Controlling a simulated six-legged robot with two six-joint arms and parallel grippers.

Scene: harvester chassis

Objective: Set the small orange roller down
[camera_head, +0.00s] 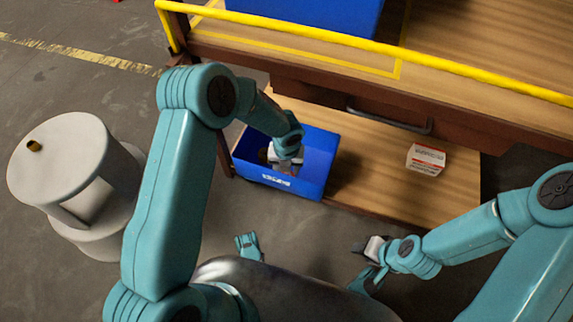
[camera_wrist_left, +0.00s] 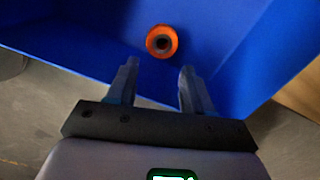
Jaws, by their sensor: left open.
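The small orange roller (camera_wrist_left: 162,41), a ring with a dark centre, lies inside the blue bin (camera_head: 318,165) in the left wrist view. The bin's blue inside (camera_wrist_left: 75,35) fills most of that view. My left gripper (camera_wrist_left: 160,68) is open and empty, with its two fingers apart and pointing toward the roller, which shows just beyond the fingertips. In the head view my left gripper (camera_head: 284,168) reaches down into the bin, and the roller is hidden there. My right gripper (camera_head: 366,248) is low at the right, away from the bin; its jaws are too small to read.
The bin stands on a wooden lower shelf (camera_head: 375,175) of a workbench, under a drawer with a handle (camera_head: 390,120). A small white and red box (camera_head: 426,159) lies to the right. A yellow rail (camera_head: 440,62) edges the bench top. A grey drum (camera_head: 68,170) stands left.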

